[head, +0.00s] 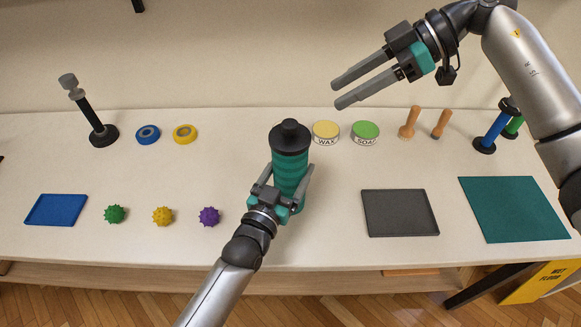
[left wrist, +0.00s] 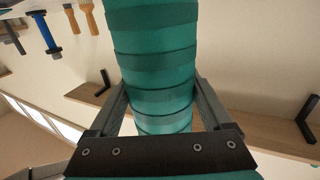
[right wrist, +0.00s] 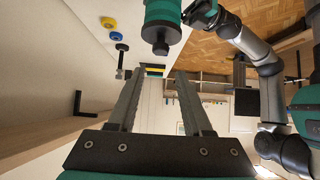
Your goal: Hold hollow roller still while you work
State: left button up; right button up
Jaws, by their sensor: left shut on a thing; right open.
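The hollow roller (head: 290,170) is a teal ribbed cylinder with a black cap and knob on top. In the left wrist view the teal ribs (left wrist: 155,70) fill the space between the fingers. My right gripper (head: 336,95) is open and empty, above and to the right of the roller. The right wrist view shows the roller's black end (right wrist: 161,36) beyond the open fingers.
The white table holds wax (head: 326,132) and soap (head: 365,133) tins just right of the roller. Wooden-handled tools (head: 409,123) and blue (head: 491,132) and green rollers stand further right. A grey tray (head: 400,213), teal mat (head: 513,209), blue tray (head: 56,210) and spiky balls (head: 162,216) lie in front.

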pick_arm(q)
jog(key=shift+f, duration=0.2)
pick_arm(e)
jog(key=shift+o, duration=1.9)
jog(key=shift+a+n, duration=0.15)
jog(key=shift+n, duration=0.35)
pick_arm(q)
jog(key=shift+s+f, duration=0.1)
jog(key=shift+f, duration=0.05)
pick_arm(e)
jog(key=m+t+h, duration=0.3)
jog(key=m+h, duration=0.6)
jog(key=m, duration=0.6)
send_near(290, 124)
jog(key=x, duration=0.9)
